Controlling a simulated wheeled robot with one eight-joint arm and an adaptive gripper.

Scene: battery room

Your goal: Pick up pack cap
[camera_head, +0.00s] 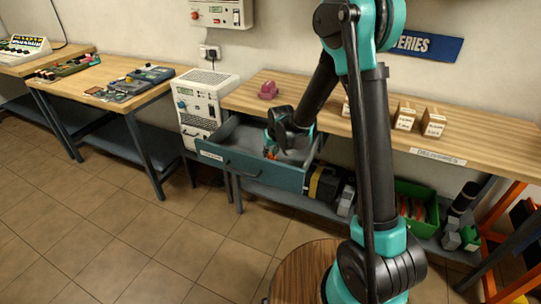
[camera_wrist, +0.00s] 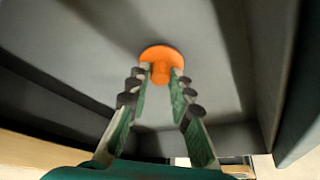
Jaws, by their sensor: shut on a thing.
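The pack cap (camera_wrist: 160,54) is an orange round cap with a short stem. In the wrist view my gripper (camera_wrist: 160,74) has its two fingertips closed on the stem, with the wide disc beyond them. Around it is the grey inside of the open drawer (camera_wrist: 215,75). In the head view my gripper (camera_head: 272,150) reaches down into this teal-fronted drawer (camera_head: 250,172), and a small bit of orange shows at its tips. My fingers and arm hide most of the cap there. I cannot tell whether the cap touches the drawer floor.
The drawer hangs open under a wooden bench (camera_head: 330,112), and its walls stand close around my gripper. A pink object (camera_head: 268,90) and small boxes (camera_head: 405,116) stand on the bench. A green crate (camera_head: 415,203) sits on the shelf below. The tiled floor at left is clear.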

